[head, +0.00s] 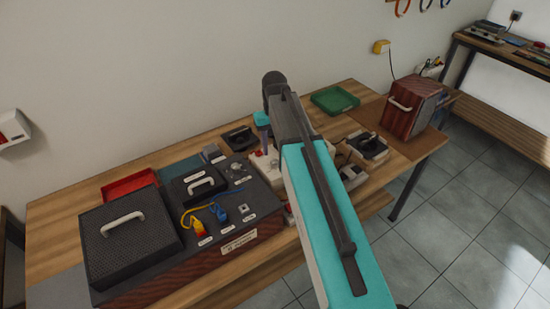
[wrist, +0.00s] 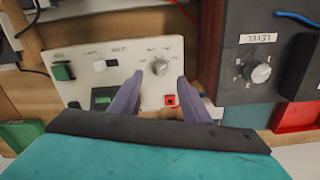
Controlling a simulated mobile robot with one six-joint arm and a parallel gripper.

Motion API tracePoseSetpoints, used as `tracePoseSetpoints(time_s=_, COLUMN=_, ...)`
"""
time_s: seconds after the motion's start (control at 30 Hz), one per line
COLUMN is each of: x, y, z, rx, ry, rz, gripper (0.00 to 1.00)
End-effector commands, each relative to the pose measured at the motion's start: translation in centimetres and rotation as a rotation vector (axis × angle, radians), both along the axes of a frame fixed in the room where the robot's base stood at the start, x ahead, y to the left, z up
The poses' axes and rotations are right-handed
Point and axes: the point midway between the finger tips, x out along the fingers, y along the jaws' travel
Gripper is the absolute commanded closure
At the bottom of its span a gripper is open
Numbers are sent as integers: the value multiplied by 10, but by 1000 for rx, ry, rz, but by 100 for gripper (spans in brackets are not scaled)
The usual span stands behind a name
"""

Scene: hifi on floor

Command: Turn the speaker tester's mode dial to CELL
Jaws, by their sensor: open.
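The speaker tester appears to be the white panel (wrist: 85,62) in the wrist view. Its round grey mode dial (wrist: 160,68) has small labels around it that I cannot read, so its setting is unclear. My gripper (wrist: 160,78) is open, with its two purple fingertips on either side of the dial in the picture. I cannot tell whether they touch it. In the head view, the white tester (head: 264,162) is mostly hidden behind my arm.
The tester also carries a green button (wrist: 63,71), a small dark display (wrist: 103,97) and a red-framed socket or button (wrist: 171,101). A dark unit with a LEVEL knob (wrist: 260,73) stands beside it. A red tray (head: 128,184) and green tray (head: 335,100) are on the bench.

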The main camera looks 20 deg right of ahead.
Motion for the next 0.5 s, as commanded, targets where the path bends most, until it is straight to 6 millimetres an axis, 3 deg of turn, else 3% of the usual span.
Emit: tracePoseSetpoints(time_s=0.5, x=-1, y=-1, z=-49, rx=0, ry=2, rz=-1, gripper=57)
